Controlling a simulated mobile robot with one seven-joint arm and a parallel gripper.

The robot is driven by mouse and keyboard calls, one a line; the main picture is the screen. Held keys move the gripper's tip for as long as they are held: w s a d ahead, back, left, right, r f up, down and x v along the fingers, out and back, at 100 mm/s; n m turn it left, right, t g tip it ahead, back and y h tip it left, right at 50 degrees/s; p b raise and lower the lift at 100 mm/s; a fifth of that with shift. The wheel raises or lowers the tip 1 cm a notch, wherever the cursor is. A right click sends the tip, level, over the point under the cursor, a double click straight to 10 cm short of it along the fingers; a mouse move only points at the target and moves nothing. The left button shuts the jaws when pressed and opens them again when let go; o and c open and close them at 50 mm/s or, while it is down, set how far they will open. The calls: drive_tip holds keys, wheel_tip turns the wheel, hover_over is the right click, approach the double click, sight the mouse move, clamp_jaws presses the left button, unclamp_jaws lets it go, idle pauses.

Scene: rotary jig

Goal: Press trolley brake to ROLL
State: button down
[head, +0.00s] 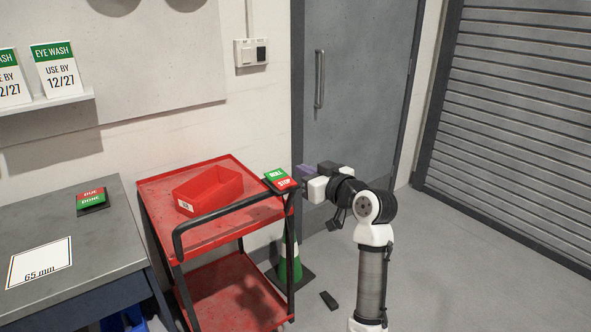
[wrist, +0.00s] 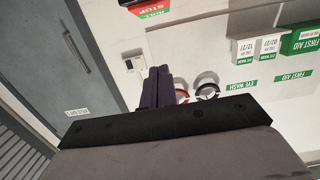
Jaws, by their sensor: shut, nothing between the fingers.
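The trolley brake (head: 281,180) is a rocker plate at the right end of the red trolley's top. It has a green ROLL half at the back and a red STOP half at the front. It also shows upside down at the top edge of the wrist view (wrist: 150,9), partly cut off. My gripper (head: 303,170) is just right of the brake, its purple fingers pointing left. In the wrist view its fingers (wrist: 158,75) are together and empty. A gap shows between fingertips and brake there; I cannot tell its exact size.
The red trolley (head: 220,240) carries a red bin (head: 208,190), and its black handle (head: 225,212) runs along the front. A grey bench (head: 95,240) with a DUE/DONE rocker (head: 92,200) stands left.

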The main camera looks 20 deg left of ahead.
idle(0.3)
drive_tip(key=p, duration=0.4)
hover_over(282, 179)
drive_tip(key=shift+s+d+f, duration=0.2)
drive_tip(key=shift+s+f, duration=0.1)
drive_tip(key=shift+f, duration=0.05)
drive_tip(key=f, duration=0.3)
drive_tip(key=shift+w+a+f, duration=0.2)
drive_tip(key=shift+f, duration=0.05)
drive_tip(key=shift+f+p, duration=0.3)
drive_tip(key=shift+f, duration=0.15)
